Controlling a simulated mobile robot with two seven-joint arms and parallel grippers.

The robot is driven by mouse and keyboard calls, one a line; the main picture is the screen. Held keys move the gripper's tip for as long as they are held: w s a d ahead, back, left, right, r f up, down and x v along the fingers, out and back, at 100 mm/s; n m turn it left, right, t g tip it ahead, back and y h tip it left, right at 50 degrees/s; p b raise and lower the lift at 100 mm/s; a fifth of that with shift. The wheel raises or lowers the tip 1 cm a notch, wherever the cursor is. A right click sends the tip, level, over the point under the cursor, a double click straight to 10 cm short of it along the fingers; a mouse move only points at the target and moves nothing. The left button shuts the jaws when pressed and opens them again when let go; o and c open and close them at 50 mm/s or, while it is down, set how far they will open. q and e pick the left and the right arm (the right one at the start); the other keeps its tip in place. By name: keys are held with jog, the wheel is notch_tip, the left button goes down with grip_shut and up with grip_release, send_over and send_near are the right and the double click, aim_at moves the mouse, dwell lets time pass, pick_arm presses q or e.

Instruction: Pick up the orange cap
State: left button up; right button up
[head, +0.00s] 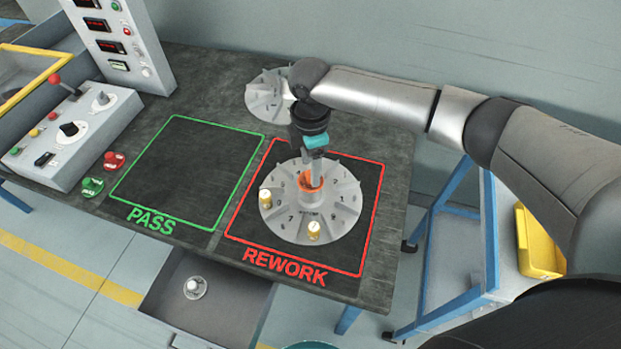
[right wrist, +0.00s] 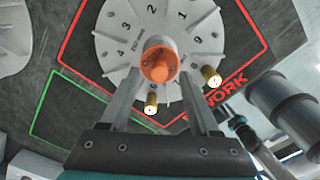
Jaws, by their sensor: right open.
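The orange cap (head: 308,182) sits at the centre of a grey numbered disc (head: 340,212) inside the red REWORK square. In the right wrist view the cap (right wrist: 159,62) shows whole, with dark lettering on it. My right gripper (head: 312,180) points down over the cap, and its fingers partly hide it in the head view. In the right wrist view the right gripper (right wrist: 160,88) is open, with its two fingers apart on either side of the cap's near side. I cannot tell whether they touch it. My left gripper is not in view.
Two brass-coloured weights (head: 313,230) (head: 266,198) stand on the disc's rim. A second grey disc (head: 265,97) lies at the back of the bench. The green PASS square (head: 180,170) is empty. A control box (head: 70,135) stands at the left, and an open drawer (head: 215,300) is below.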

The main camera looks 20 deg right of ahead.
notch_tip(320, 180, down, 2)
jog(key=shift+f, duration=0.1)
grip_shut()
dwell(0.5)
